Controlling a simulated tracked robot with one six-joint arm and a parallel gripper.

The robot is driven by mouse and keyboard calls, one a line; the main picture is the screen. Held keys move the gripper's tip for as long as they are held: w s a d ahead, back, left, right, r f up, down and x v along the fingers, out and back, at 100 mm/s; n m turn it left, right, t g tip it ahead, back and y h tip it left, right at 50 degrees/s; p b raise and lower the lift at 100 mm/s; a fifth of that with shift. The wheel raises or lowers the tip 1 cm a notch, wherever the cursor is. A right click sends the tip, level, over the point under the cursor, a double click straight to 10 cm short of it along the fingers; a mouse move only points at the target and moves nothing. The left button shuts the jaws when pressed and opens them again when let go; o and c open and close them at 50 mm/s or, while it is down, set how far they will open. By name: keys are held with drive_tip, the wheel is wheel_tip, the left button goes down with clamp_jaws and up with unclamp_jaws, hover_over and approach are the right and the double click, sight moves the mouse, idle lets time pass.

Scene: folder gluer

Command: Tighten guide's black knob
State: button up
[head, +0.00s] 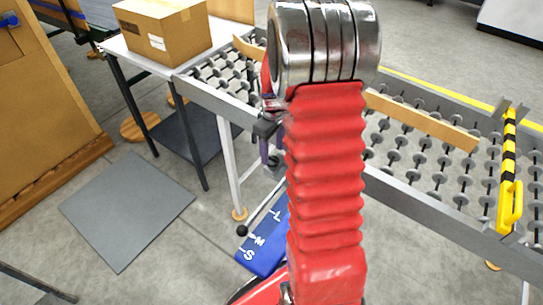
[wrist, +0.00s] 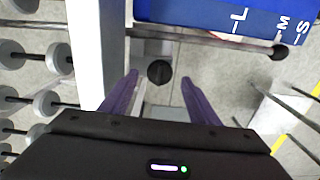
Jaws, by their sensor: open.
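A round black knob (wrist: 159,72) shows in the wrist view, between and just beyond the tips of my gripper's two purple fingers. My gripper (wrist: 159,78) is open, with a gap on both sides of the knob; I cannot tell its exact distance from it. A grey rod (wrist: 215,40) runs across just above the knob in that view, ending in a dark ball (wrist: 278,53). A blue plate (wrist: 200,14) marked L, M, S lies beyond it. In the head view my gripper (head: 270,158) is mostly hidden behind my red arm.
A roller conveyor (head: 430,185) with a grey side rail runs behind my arm. A cardboard box (head: 163,30) stands on a table at the upper left. A yellow and black bar (head: 508,165) stands at the right. A grey floor mat (head: 127,210) lies at the left, with open floor around it.

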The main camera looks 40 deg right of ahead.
sight(273, 158)
drive_tip(key=shift+f, duration=1.55)
drive_tip(key=shift+c, duration=0.6)
